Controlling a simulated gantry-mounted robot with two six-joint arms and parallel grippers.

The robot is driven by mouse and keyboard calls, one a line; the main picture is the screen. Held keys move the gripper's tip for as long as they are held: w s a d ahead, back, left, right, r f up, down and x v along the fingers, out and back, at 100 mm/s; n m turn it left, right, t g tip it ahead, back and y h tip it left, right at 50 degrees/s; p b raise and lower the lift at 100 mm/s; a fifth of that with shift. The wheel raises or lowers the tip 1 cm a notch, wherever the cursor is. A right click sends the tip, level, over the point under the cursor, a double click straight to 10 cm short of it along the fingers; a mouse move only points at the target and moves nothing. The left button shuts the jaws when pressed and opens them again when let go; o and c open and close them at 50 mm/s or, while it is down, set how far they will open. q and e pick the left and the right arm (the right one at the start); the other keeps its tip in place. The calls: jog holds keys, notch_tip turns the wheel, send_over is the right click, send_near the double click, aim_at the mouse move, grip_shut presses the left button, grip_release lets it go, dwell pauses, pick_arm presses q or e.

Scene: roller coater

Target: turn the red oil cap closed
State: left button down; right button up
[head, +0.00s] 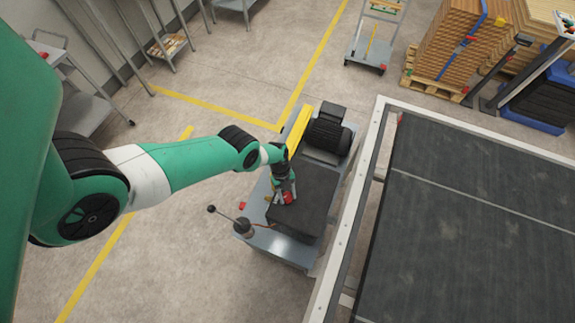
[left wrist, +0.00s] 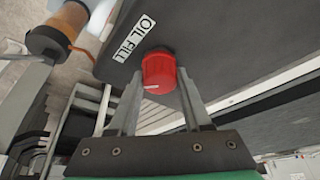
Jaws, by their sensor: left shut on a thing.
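The red oil cap (left wrist: 158,68) sits on the dark housing, beside a white label (left wrist: 134,36) reading OIL FILL. A short pale mark shows on the cap's lower left side. My left gripper (left wrist: 159,82) has one finger on each side of the cap and is shut on it. In the head view the left gripper (head: 285,193) reaches down onto the black gearbox housing (head: 309,205), and the cap (head: 288,198) shows as a small red patch, partly hidden by the fingers. My right gripper is not in view.
A black motor (head: 328,134) and a yellow guard (head: 298,130) stand behind the housing. A lever with a black knob (head: 211,209) rises at the front left. The large conveyor (head: 470,220) lies close on the right. Open floor lies to the left.

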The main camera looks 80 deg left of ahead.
pick_arm(q)
jog(key=shift+c, duration=1.7)
grip_release()
